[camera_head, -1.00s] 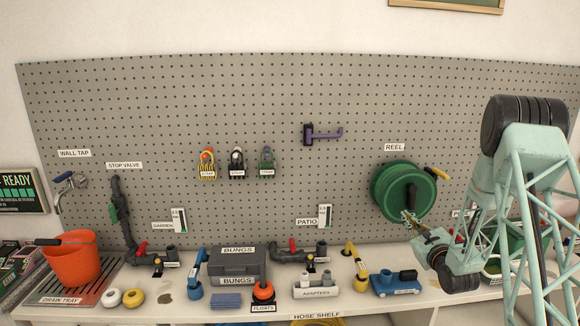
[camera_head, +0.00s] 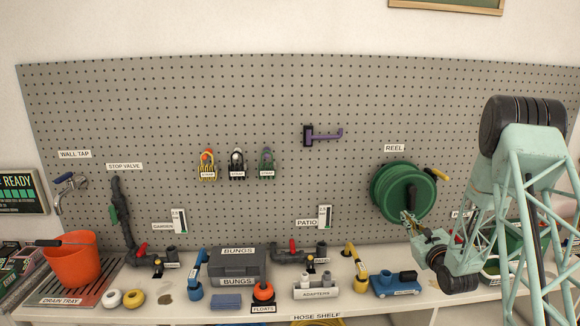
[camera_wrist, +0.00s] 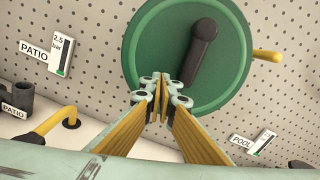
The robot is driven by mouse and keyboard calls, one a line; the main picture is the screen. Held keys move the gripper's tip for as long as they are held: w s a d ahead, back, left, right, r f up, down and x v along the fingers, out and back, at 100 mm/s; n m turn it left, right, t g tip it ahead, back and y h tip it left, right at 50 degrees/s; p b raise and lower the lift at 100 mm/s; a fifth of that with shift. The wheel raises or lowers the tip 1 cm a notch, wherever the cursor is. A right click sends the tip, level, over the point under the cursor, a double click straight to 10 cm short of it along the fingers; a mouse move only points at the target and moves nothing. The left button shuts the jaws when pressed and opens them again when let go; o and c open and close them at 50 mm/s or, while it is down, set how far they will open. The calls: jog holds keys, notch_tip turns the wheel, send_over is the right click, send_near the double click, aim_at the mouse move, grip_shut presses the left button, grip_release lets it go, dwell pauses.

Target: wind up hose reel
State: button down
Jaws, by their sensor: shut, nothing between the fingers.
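The green hose reel (camera_head: 392,192) is mounted on the pegboard at the right, under the REEL label (camera_head: 394,147). A dark crank handle (camera_head: 411,196) stands out on its face, and a yellow peg (camera_head: 437,174) juts from its upper right. In the wrist view the reel disc (camera_wrist: 150,50) fills the upper middle, with the dark crank (camera_wrist: 201,48) reaching down from near its centre. My gripper (camera_wrist: 161,86) is shut and empty, its tips in front of the lower part of the reel, just below and left of the crank. Whether the tips touch the reel cannot be told.
A yellow-handled pipe (camera_head: 355,262) and a blue pump-like part (camera_head: 395,283) stand on the shelf below the reel. Black bungs boxes (camera_head: 238,262) and an orange bucket (camera_head: 72,258) stand further left. A purple hook (camera_head: 325,134) hangs on the board.

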jog(key=shift+d+f, duration=0.15)
jog(key=shift+d, duration=0.05)
jog(key=shift+s, duration=0.1)
dwell(0.4)
jog(key=s+b, duration=0.1)
jog(key=s, duration=0.4)
jog(key=shift+s+d, duration=0.15)
jog(key=shift+s, duration=0.25)
jog(key=shift+s, duration=0.1)
dwell(0.4)
jog(key=s, duration=1.1)
jog(key=shift+s+d, duration=0.4)
jog(key=shift+d, duration=0.05)
jog(key=shift+w+b, duration=0.15)
jog(key=shift+b, duration=0.2)
